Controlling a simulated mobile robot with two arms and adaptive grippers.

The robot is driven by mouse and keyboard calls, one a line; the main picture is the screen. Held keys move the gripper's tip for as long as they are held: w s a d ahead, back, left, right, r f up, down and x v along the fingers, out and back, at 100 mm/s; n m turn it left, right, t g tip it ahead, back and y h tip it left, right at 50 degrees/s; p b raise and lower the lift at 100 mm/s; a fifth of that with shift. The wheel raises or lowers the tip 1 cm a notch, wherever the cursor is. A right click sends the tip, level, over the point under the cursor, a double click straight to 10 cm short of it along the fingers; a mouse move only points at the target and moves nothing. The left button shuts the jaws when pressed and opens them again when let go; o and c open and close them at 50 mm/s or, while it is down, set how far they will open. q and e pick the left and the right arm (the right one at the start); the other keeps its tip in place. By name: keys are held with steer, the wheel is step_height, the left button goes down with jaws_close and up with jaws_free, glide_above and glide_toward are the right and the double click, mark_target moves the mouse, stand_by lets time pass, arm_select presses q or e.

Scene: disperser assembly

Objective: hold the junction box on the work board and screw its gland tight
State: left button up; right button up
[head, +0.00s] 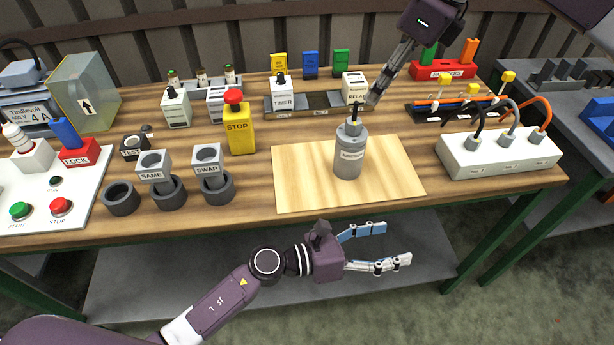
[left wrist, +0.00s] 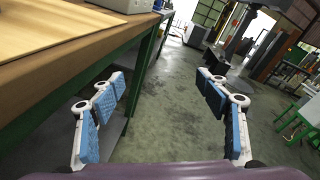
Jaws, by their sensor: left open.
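The junction box (head: 348,158), a grey labelled cylinder, stands upright on the pale wooden work board (head: 300,190). Its narrower gland (head: 354,128) sits on top, with a dark stub sticking up from it. My right gripper (head: 373,99) reaches down from the upper right, its fingertips just above and right of the gland, apparently apart from it. Its fingers overlap in this view, so their opening is unclear. My left gripper (head: 390,245) is open and empty in front of the table's front edge, below the board. The left wrist view shows its spread blue-padded fingers (left wrist: 160,88) with nothing between them.
A white socket box (head: 500,155) with cables stands right of the board. A yellow STOP post (head: 239,130) and grey cups (head: 168,190) stand to its left. Labelled TIMER and RELAY modules (head: 282,92) sit on a rail behind. The board around the junction box is clear.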

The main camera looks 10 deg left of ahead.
arm_select(q)
steer(key=a+r+m+g, duration=0.2)
steer(key=a+r+m, duration=0.1)
steer(key=r+m, duration=0.2)
steer(key=n+t, duration=0.2)
steer(key=t, duration=0.3)
glide_toward(349, 154)
steer(key=shift+y, duration=0.3)
steer(key=s+d, duration=0.1)
steer(key=d, duration=0.1)
steer(key=s+d+f, duration=0.1)
steer(key=s+d, duration=0.1)
steer(key=d, duration=0.1)
steer(key=shift+s+d+f, duration=0.15)
steer(key=shift+s+d, duration=0.15)
steer(key=w+a+n+t, duration=0.1)
steer(key=w+a+f+n+t+y, duration=0.1)
steer(key=a, duration=0.1)
steer(key=w+a+n+t+y, duration=0.1)
steer(key=a, duration=0.1)
steer(key=shift+w+a+f, duration=0.1)
steer(key=shift+w+f, duration=0.25)
steer(key=shift+f, duration=0.05)
steer(key=x, duration=1.1)
steer(key=shift+w, duration=0.4)
steer(key=c, duration=1.7)
steer(key=shift+c, duration=0.2)
